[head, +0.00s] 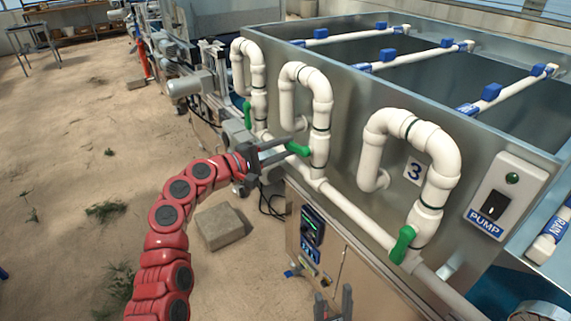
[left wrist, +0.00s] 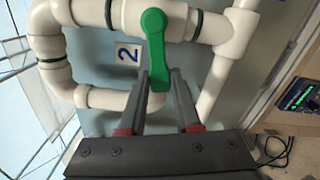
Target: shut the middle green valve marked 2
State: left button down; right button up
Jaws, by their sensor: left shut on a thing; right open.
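The middle green valve handle (head: 298,149) is on the second white looped pipe and points left, crosswise to its upright pipe. In the left wrist view the handle (left wrist: 153,38) also stands across its white pipe, beside a tag marked 2 (left wrist: 128,54). My left gripper (head: 284,149) is shut on the handle's free end, which sits between the fingertips (left wrist: 158,80). My right gripper (head: 333,302) is open and empty at the bottom of the head view, low before the cabinet.
The left green valve (head: 247,113) and right green valve (head: 403,244) hang beside their pipes. A 3 tag (head: 415,171) and pump switch (head: 495,204) are on the metal tank at right. A stone block (head: 220,226) lies on the sandy floor below my left arm.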

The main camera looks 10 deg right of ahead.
pick_arm(q)
jog(key=shift+w+r+m+b, duration=0.1)
jog(key=shift+r+m+b, duration=0.25)
jog(key=shift+m+b, duration=0.3)
jog(key=shift+r+m+b, duration=0.3)
jog(key=shift+m+b, duration=0.15)
jog(key=shift+m, duration=0.3)
jog(key=shift+r, duration=0.1)
jog(key=c, duration=0.6)
grip_release()
jog(key=shift+a, duration=0.1)
jog(key=v, duration=1.7)
jog(key=shift+b, duration=0.35)
jog(key=shift+a, duration=0.1)
